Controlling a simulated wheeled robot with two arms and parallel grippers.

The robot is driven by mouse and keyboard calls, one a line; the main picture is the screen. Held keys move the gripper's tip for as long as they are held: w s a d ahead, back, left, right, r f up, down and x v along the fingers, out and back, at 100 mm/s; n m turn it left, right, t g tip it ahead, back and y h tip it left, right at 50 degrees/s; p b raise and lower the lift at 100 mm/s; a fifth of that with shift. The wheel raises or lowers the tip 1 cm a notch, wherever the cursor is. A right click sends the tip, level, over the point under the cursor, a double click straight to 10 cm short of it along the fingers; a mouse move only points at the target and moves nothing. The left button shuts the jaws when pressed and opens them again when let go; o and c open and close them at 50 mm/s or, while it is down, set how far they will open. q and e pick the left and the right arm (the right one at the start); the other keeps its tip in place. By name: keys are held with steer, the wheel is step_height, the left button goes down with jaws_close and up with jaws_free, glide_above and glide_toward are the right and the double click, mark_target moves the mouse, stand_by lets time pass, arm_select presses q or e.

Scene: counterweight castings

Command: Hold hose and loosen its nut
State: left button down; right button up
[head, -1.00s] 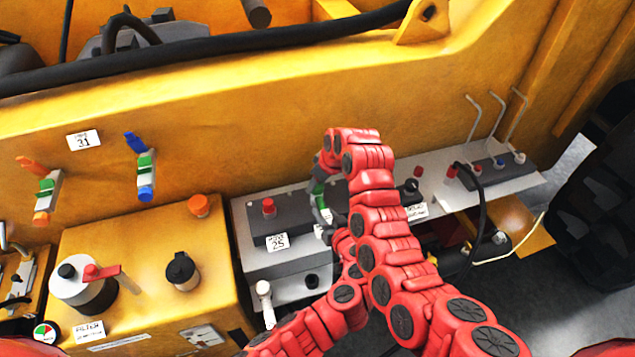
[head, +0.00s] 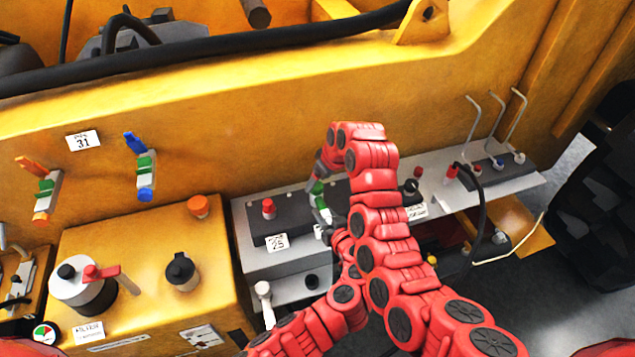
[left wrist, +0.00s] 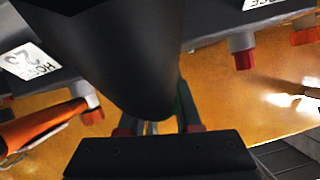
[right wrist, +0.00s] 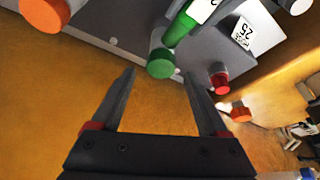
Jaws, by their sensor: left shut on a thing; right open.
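A green hose (right wrist: 182,29) with a white tag ends in a green cap-like nut (right wrist: 161,63) on the grey block; green also shows in the head view (head: 318,196). My right gripper (right wrist: 164,76) is open and empty, its two fingers apart, with the nut just beyond and between the tips. In the head view my left gripper (head: 327,228) is low beside the green part, partly hidden by my arms. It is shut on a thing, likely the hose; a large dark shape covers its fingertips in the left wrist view.
A grey panel with a red knob (head: 268,208) and a numbered tag (head: 277,242) lies left of the grippers. Another panel with bent rods (head: 497,160) is to the right. A yellow wall stands behind; a yellow box (head: 140,265) sits left.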

steer(key=v, duration=0.9)
steer(key=shift+r, duration=0.25)
steer(key=shift+s+d, duration=0.1)
steer(key=shift+s, duration=0.05)
arm_select(q)
steer(key=c, duration=0.5)
jaws_free()
